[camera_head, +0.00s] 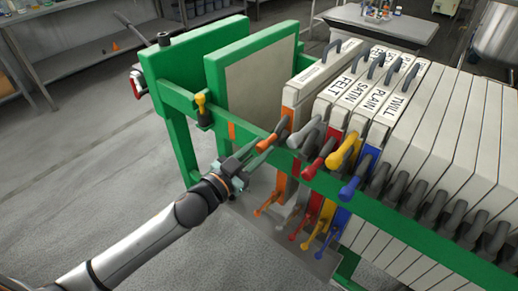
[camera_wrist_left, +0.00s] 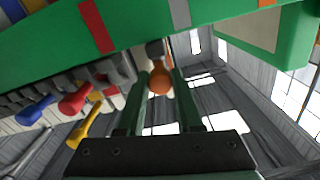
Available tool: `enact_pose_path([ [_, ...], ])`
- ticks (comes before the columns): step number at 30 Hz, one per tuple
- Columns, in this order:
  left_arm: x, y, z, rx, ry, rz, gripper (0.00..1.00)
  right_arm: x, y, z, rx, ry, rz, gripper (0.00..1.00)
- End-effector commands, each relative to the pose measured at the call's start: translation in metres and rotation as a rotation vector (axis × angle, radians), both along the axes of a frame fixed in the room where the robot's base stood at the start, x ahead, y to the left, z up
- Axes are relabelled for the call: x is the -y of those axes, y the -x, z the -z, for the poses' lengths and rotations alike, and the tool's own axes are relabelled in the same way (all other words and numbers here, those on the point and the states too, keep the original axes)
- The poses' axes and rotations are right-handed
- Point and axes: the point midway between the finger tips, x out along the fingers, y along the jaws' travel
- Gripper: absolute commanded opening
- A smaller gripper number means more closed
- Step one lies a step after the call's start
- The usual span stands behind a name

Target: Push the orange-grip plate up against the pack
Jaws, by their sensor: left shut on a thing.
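The orange-grip plate (camera_head: 297,97) hangs upright in the green press frame, at the left end of the row of plates. Its orange grip (camera_head: 269,142) sticks out over the near rail. My left gripper (camera_head: 258,150) reaches in from the lower left and is shut on this grip. In the left wrist view the orange grip (camera_wrist_left: 160,82) shows between the two fingers (camera_wrist_left: 162,103). The pack (camera_head: 425,130) of pale plates stands to the right, its first plate labelled FELT (camera_head: 340,92). A narrow gap seems to separate it from the orange-grip plate. My right gripper is out of view.
The green near rail (camera_head: 385,205) runs below the grips. Grey, red, yellow (camera_head: 345,150) and blue grips stick out close to the right. A green end plate with a pale face (camera_head: 262,85) stands left, with open space before the orange-grip plate. The floor at left is clear.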

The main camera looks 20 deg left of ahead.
Motion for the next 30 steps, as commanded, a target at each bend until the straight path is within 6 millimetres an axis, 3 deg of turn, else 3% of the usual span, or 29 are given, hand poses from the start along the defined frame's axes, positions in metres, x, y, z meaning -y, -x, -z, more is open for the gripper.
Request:
enact_pose_path([
  [5, 0.002, 0.001, 0.000, -0.001, 0.001, 0.001, 0.00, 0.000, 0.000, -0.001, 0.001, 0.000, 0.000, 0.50],
  [18, 0.041, 0.015, 0.001, -0.002, 0.005, 0.005, 0.00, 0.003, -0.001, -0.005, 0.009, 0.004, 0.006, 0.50],
  [29, 0.045, 0.017, 0.001, -0.001, 0.004, 0.008, 0.00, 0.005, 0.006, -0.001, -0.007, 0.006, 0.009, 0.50],
  [30, 0.045, 0.017, 0.001, -0.001, 0.004, 0.008, 0.38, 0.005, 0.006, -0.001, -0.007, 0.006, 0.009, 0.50],
])
